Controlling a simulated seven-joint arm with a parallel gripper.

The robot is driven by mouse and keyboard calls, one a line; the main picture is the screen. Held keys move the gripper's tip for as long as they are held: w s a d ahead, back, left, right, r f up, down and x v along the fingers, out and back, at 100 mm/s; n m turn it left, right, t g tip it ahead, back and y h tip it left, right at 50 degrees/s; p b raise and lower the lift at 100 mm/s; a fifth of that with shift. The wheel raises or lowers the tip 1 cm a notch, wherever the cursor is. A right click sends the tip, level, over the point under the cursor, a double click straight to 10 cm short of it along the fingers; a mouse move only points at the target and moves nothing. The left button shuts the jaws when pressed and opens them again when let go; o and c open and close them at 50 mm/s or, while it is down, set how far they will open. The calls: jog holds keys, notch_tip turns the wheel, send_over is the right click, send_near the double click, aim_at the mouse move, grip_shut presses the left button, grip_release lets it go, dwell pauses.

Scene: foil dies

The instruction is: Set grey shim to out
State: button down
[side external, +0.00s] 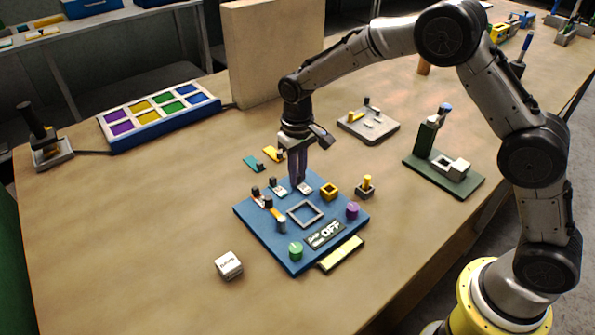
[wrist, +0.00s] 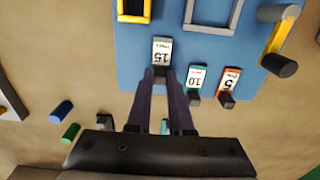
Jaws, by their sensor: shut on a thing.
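The grey shim (wrist: 161,50), labelled 15, lies at the edge of the blue board (wrist: 150,80) in the wrist view. In the side view the shim (side external: 306,188) shows at the board's back edge, just beneath my fingers. My gripper (side external: 298,184) points down and is shut on the shim's near end; the fingers hide its handle. In the wrist view my gripper (wrist: 161,76) closes at that end. A teal shim (wrist: 196,78) labelled 10 and an orange shim (wrist: 230,80) labelled 5 sit beside it. I cannot tell whether the grey shim is lifted.
The blue board carries a grey square frame (side external: 305,214), a yellow square ring (side external: 329,191), a purple cylinder (side external: 353,211), a green cylinder (side external: 296,250) and an OFF sign (side external: 325,235). Loose teal (side external: 254,164) and yellow (side external: 273,153) pieces lie behind. A white cube (side external: 229,265) stands front left.

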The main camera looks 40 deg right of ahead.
aim_at(288, 176)
jog(key=shift+w+r, duration=0.1)
dwell(0.8)
jog(key=shift+w, duration=1.7)
jog(key=c, duration=0.8)
grip_release()
notch_tip(288, 176, up, 14)
